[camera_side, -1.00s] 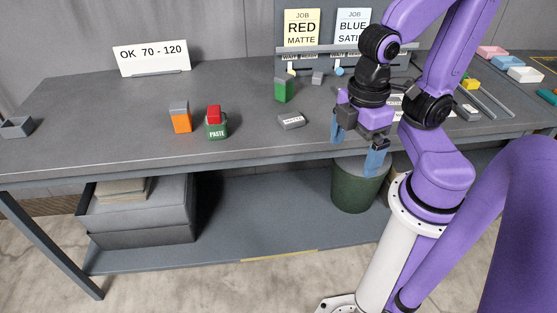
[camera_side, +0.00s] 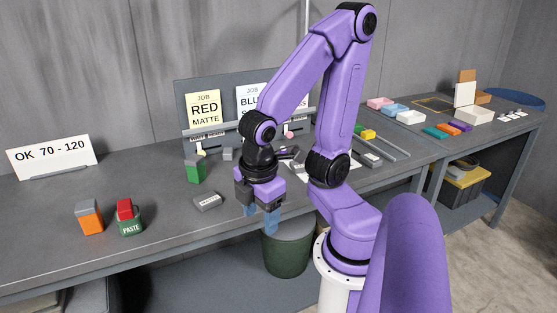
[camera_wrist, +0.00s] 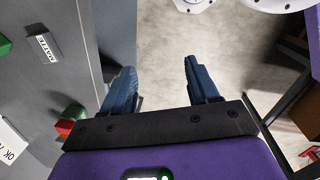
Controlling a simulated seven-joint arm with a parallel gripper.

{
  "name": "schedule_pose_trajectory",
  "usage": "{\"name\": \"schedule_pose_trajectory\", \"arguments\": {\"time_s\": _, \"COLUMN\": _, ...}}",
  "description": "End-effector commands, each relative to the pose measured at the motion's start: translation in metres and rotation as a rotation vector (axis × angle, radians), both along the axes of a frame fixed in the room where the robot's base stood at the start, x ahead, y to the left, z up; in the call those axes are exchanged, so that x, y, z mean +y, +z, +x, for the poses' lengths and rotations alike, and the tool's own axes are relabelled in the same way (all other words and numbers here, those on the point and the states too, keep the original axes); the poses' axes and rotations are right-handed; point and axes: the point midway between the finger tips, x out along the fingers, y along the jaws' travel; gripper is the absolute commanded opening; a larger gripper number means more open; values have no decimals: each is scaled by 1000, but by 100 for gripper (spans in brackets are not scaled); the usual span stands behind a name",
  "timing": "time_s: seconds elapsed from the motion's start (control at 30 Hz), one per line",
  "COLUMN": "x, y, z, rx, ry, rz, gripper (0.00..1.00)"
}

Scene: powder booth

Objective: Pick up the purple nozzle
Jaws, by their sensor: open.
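I cannot make out a purple nozzle for certain in either current view. A small flat purple piece (camera_side: 460,126) lies on the far right table beside orange and green pieces; it is too small to tell what it is. My arm hides part of the bench around the rack. My gripper (camera_side: 260,217) is open and empty, pointing down near the bench's front edge, right of the grey labelled block (camera_side: 208,202). In the wrist view my gripper (camera_wrist: 160,78) shows two blue fingers spread apart, with only floor between them.
Behind is a rack with job cards (camera_side: 204,111). A dark green bin (camera_side: 288,252) is below the front edge.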

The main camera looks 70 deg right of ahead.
Motion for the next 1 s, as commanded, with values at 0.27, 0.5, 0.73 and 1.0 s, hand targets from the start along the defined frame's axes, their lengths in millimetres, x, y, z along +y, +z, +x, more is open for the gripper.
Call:
{"name": "schedule_pose_trajectory", "arguments": {"time_s": 0.27, "x": -91, "y": -22, "z": 68, "rx": -18, "ry": -16, "rz": -414, "gripper": 60}}
{"name": "schedule_pose_trajectory", "arguments": {"time_s": 0.5, "x": -171, "y": -27, "z": 102, "rx": 67, "ry": 38, "rz": -725, "gripper": 60}}
{"name": "schedule_pose_trajectory", "arguments": {"time_s": 0.73, "x": -240, "y": -34, "z": 116, "rx": 208, "ry": 147, "rz": -938, "gripper": 60}}
{"name": "schedule_pose_trajectory", "arguments": {"time_s": 1.0, "x": -293, "y": -50, "z": 119, "rx": 346, "ry": 296, "rz": -1043, "gripper": 60}}
